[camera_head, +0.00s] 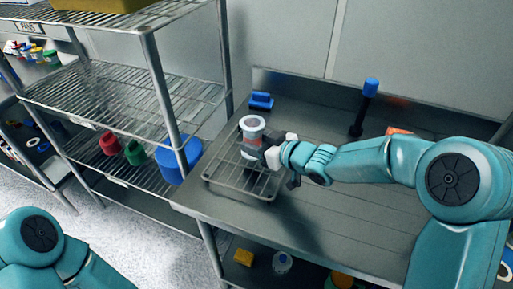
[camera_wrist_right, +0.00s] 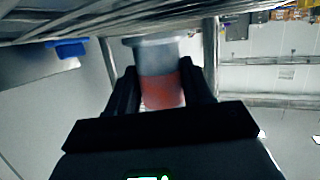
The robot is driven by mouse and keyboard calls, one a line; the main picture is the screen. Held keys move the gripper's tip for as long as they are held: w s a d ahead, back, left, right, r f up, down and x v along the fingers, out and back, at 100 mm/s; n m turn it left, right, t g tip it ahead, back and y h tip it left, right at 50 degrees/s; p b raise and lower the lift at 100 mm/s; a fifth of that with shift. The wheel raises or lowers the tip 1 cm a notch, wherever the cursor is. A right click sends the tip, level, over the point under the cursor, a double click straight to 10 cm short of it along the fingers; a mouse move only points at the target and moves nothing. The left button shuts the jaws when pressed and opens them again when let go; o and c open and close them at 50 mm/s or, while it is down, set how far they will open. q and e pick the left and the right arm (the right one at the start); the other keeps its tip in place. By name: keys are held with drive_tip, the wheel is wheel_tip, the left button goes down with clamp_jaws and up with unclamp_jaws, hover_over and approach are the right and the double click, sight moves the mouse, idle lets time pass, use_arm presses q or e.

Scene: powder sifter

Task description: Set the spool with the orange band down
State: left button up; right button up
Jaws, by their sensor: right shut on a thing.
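The spool with the orange band (camera_head: 252,125) has a pale rim and a reddish-orange band. It is upright in the head view, over the wire rack (camera_head: 225,184) on the metal table. My right gripper (camera_head: 262,150) is shut on it from the right side. In the right wrist view the spool (camera_wrist_right: 162,88) sits between both dark fingers (camera_wrist_right: 163,95), its orange part between them. I cannot tell whether its base touches the rack. My left gripper is out of view; only part of my left arm shows at lower left.
On the table (camera_head: 340,200) stand a small blue thing (camera_head: 261,100) behind the rack and a dark post with a blue top (camera_head: 370,88). An orange thing (camera_head: 398,131) lies near my right arm. Wire shelves (camera_head: 110,90) stand to the left, with a blue container (camera_head: 178,160).

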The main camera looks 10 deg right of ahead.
drive_tip(key=shift+w+f, duration=0.1)
drive_tip(key=shift+f, duration=0.5)
drive_tip(key=shift+r, duration=0.1)
drive_tip(key=shift+f, duration=0.3)
drive_tip(key=o, duration=1.2)
drive_tip(key=shift+r, duration=0.1)
